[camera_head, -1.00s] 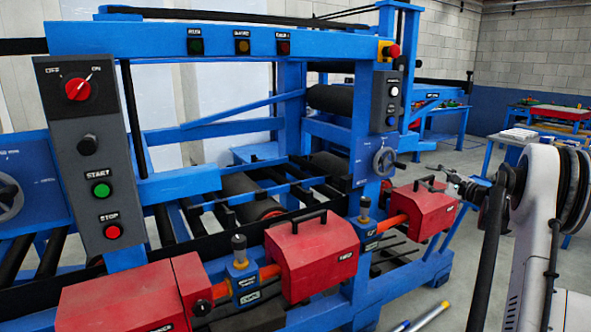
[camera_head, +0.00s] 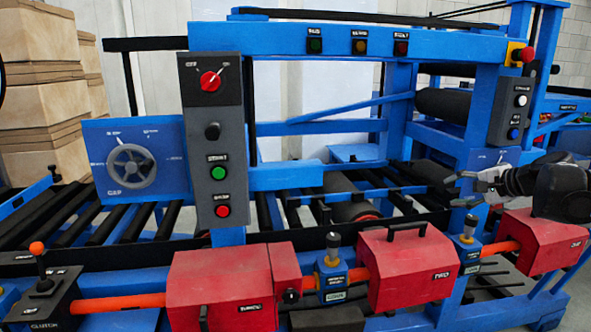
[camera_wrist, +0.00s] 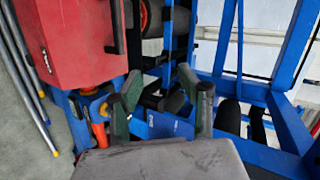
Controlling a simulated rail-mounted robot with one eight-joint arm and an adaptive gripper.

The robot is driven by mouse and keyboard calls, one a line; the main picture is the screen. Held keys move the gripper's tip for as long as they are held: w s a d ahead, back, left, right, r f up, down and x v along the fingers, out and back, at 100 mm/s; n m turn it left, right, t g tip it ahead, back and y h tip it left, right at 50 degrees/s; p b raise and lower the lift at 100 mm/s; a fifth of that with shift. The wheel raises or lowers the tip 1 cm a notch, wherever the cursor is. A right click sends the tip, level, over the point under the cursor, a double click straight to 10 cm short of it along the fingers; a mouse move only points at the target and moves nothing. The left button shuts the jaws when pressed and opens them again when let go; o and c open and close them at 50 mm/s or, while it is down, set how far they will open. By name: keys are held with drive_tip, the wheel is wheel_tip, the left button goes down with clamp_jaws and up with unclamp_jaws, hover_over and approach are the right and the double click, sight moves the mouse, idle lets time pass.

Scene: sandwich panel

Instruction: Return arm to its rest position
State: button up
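My gripper (camera_head: 458,190) is at the right in the head view, pointing left in front of the blue machine frame, above the red boxes. My dark forearm reaches in from the right edge. In the wrist view the two fingers of my gripper (camera_wrist: 160,95) stand apart, with nothing held between them. The blue frame and a roller show behind the fingers.
A red box (camera_head: 400,268) with a black handle stands below my gripper, and another red box (camera_head: 540,240) lies to its right. A grey control panel (camera_head: 213,140) and a blue-mounted handwheel (camera_head: 131,167) are left. Stacked cardboard-coloured boxes (camera_head: 40,105) stand far left.

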drive_tip(key=s+a+f+n+g+h, duration=0.1)
drive_tip(key=s+a+n+g, duration=0.15)
drive_tip(key=s+a, duration=0.6)
drive_tip(key=s+a+f+n+g, duration=0.1)
drive_tip(key=s+a+n, duration=0.3)
drive_tip(key=s+a, duration=0.4)
drive_tip(key=s+a+f+n+h, duration=0.1)
drive_tip(key=s+a+f+n, duration=0.2)
drive_tip(key=s, duration=0.5)
drive_tip(key=s+a+f+n+h, duration=0.2)
drive_tip(key=s+f, duration=0.3)
drive_tip(key=s, duration=0.4)
drive_tip(key=shift+a+f+n, duration=0.3)
drive_tip(key=shift+a+n, duration=0.25)
drive_tip(key=shift+a, duration=0.3)
drive_tip(key=shift+g, duration=0.35)
